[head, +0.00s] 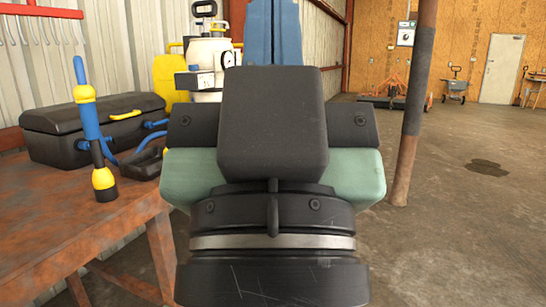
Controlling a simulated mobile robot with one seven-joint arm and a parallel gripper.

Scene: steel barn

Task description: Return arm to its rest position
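The end of my arm stands upright close in front of the head camera and fills the middle of the view. My gripper (272,125) shows only from behind, as a dark block with black and pale green housing to both sides. Its fingers are hidden, so I cannot see whether it is open or holds anything. Below it is my dark round wrist (272,242) with a light metal band.
A rusty table (60,215) at left holds a black toolbox (90,128) and a blue-and-yellow tool (88,125). Yellow and white equipment (208,62) and a tall blue object (272,32) stand behind my gripper. A rusty post (414,100) rises at right. Open concrete floor (460,220) lies beyond.

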